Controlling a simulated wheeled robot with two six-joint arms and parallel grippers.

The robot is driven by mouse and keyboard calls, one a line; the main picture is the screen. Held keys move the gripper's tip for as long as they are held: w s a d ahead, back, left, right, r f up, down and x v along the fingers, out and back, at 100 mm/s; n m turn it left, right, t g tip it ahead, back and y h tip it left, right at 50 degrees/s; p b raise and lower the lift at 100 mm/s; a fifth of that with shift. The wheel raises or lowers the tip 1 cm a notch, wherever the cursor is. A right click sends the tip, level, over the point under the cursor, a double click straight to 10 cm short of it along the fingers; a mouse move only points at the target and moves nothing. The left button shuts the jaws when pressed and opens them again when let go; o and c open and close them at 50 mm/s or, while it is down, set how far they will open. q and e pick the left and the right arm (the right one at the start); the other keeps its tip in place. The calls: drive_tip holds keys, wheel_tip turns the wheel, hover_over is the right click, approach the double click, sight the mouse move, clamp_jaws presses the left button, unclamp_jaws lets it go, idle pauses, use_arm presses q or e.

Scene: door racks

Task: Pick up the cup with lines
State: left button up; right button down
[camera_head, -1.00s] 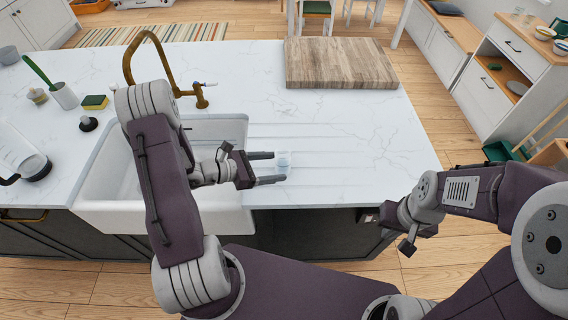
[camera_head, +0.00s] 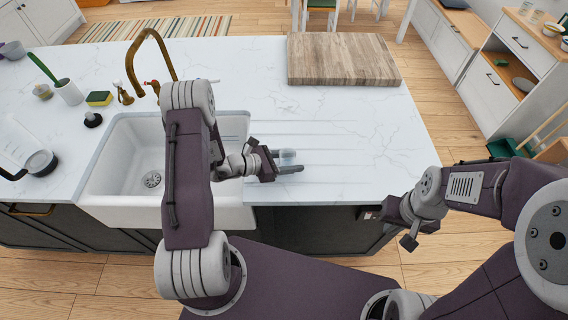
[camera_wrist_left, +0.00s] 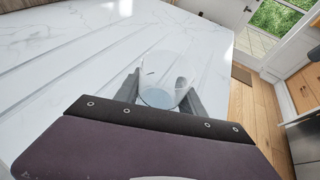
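The cup is a clear, see-through glass (camera_wrist_left: 165,82) in the left wrist view, with a pale bluish base. I cannot make out lines on it. In the head view the cup (camera_head: 287,154) is small and faint at my left fingertips, over the white counter right of the sink. My left gripper (camera_head: 291,162) has its fingers on either side of the cup, with a gap between them. Whether the fingers press on the glass is unclear.
The white sink (camera_head: 118,140) with a brass faucet (camera_head: 150,40) lies left of my left gripper. A wooden board (camera_head: 340,60) lies at the back of the counter. A sponge (camera_head: 99,98) and a glass jug (camera_head: 22,150) stand at the left. The counter's right part is clear.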

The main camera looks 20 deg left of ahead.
sight(294, 153)
use_arm(q)
clamp_jaws()
drive_tip(key=shift+r, duration=0.95)
wheel_tip(294, 153, up, 2)
drive_tip(key=s+d+r+p, duration=0.7)
drive_tip(key=s+d+p, duration=0.1)
drive_tip(key=p, duration=0.1)
drive_tip(key=shift+s+d, duration=0.1)
drive_tip(key=shift+s, duration=0.05)
